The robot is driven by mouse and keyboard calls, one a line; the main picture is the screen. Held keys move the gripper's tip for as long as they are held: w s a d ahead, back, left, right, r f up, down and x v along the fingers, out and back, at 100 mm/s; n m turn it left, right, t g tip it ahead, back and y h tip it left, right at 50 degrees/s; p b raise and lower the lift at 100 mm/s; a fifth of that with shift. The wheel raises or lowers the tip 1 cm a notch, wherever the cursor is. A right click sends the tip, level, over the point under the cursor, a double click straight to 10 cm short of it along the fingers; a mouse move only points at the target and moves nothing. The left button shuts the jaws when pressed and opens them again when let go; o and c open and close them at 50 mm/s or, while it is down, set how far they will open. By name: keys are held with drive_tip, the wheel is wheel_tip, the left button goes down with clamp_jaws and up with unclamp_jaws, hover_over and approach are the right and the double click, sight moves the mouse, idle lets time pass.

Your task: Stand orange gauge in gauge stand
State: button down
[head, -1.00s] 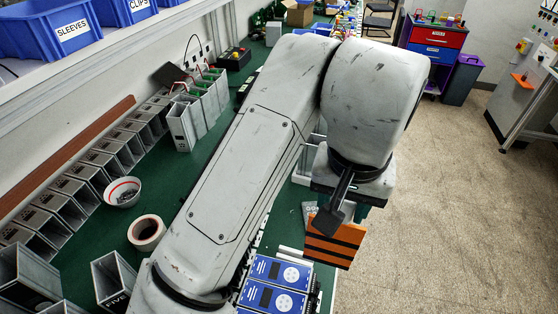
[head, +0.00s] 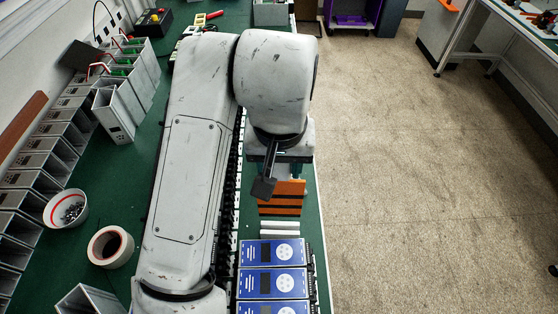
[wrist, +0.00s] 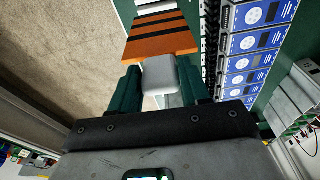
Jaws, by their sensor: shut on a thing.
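The orange gauge (head: 288,190), a plate with black stripes, is at my gripper (head: 285,172), over the green bench's right edge. In the wrist view the gauge (wrist: 160,46) extends beyond my gripper (wrist: 160,80), whose dark green fingers are shut on a pale grey block that appears to be its handle. In the head view my wrist hides much of the grip. I cannot pick out the gauge stand for certain. White bars (head: 280,228) lie just in front of the gauge; whether they belong to the stand is unclear.
Blue-faced units (head: 272,252) stand in a row near the bench's right edge. A tape roll (head: 110,247), a bowl of screws (head: 66,209) and grey housings (head: 40,177) are at the left. The floor (head: 430,180) to the right is clear.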

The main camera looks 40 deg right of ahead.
sight(280, 192)
drive_tip(key=shift+f+b, duration=2.25)
drive_tip(key=shift+f, duration=0.7)
drive_tip(key=shift+s+f+b, duration=0.1)
drive_tip(key=shift+f+b, duration=1.55)
drive_tip(key=shift+f, duration=0.8)
drive_tip(key=shift+c, duration=2.3)
unclamp_jaws()
drive_tip(key=shift+r, duration=0.1)
wheel_tip(280, 192, up, 10)
drive_tip(key=s+a+p, duration=0.1)
drive_tip(key=shift+r, duration=0.25)
drive_tip(key=shift+s, duration=0.1)
